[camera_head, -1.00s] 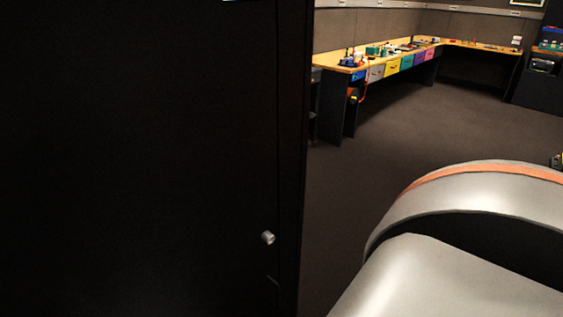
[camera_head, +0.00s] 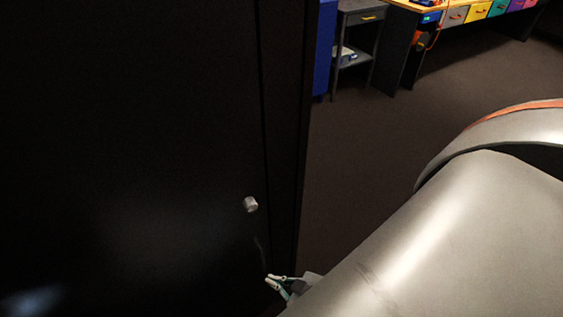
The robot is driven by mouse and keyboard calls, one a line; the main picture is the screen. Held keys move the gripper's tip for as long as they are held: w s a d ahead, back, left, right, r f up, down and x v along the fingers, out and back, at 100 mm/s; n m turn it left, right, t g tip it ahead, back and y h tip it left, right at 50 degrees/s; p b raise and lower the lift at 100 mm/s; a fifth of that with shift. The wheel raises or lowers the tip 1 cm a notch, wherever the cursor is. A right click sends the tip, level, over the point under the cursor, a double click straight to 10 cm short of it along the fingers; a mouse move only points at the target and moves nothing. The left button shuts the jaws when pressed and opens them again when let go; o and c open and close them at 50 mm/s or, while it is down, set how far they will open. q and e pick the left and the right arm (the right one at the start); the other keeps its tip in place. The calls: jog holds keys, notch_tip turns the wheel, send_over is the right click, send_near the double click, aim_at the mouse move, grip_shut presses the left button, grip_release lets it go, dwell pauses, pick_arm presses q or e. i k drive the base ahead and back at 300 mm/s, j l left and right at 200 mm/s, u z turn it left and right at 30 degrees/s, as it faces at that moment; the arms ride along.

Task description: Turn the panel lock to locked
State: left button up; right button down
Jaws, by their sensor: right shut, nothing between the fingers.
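The panel lock (camera_head: 251,204) is a small silver knob on the dark panel (camera_head: 130,120), near the panel's right edge. Whether it stands locked or unlocked cannot be told from here. My right gripper (camera_head: 269,280) shows at the bottom centre, below and slightly right of the lock and apart from it. Its fingers are shut and hold nothing. My right arm fills the lower right and hides part of the gripper's base. My left gripper is not in view.
The dark panel fills the left half like a wall. Right of its edge is open dark floor (camera_head: 370,150). A blue upright (camera_head: 323,50), a grey shelf cart (camera_head: 360,35) and a workbench with coloured drawers (camera_head: 478,11) stand at the back.

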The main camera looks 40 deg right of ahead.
aim_at(249, 203)
jog(key=l+u, duration=0.15)
jog(key=l, duration=0.8)
jog(key=l+u, duration=0.2)
jog(key=l, duration=0.25)
jog(key=k+l+u, duration=0.2)
jog(key=l, duration=0.25)
jog(key=i+l, duration=0.05)
jog(key=i, duration=0.05)
